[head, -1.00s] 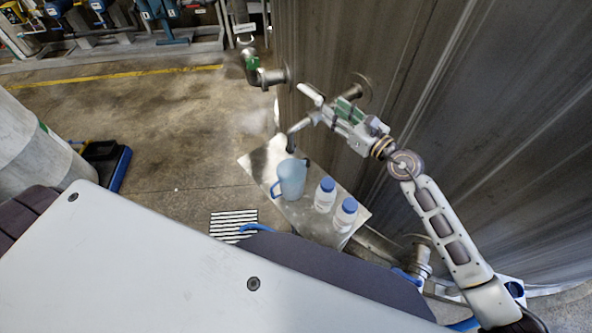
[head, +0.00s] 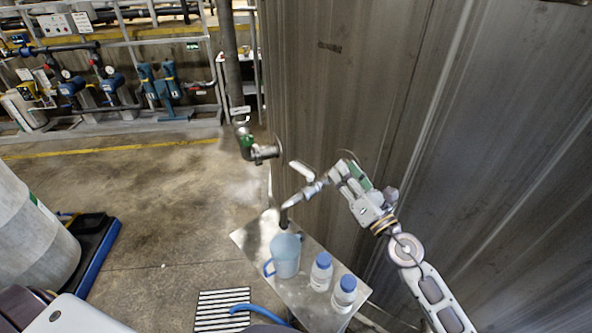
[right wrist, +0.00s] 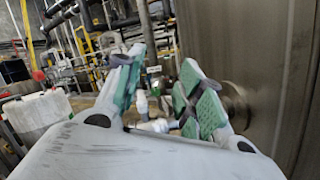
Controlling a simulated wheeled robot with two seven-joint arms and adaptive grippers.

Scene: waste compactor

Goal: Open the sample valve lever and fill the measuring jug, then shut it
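The sample valve has a pale lever (head: 301,171) that sticks out to the left, above a pipe with a dark down-turned spout (head: 285,215). The translucent blue measuring jug (head: 286,256) stands upright on a metal shelf (head: 258,236), its mouth beneath the spout. I cannot tell its liquid level or whether liquid is flowing. My right gripper (head: 342,176) is close to the right of the lever. In the right wrist view its green-padded fingers (right wrist: 160,90) are spread, with pale fittings (right wrist: 155,124) beyond the gap. No grip on the lever shows. My left gripper is out of view.
Two blue-capped bottles (head: 321,272) (head: 344,292) stand right of the jug. The tall metal tank wall (head: 420,110) rises behind the arm. A green-marked pipe fitting (head: 248,143) is left of the valve. Open floor (head: 150,195) lies to the left, with a grate (head: 215,308) below.

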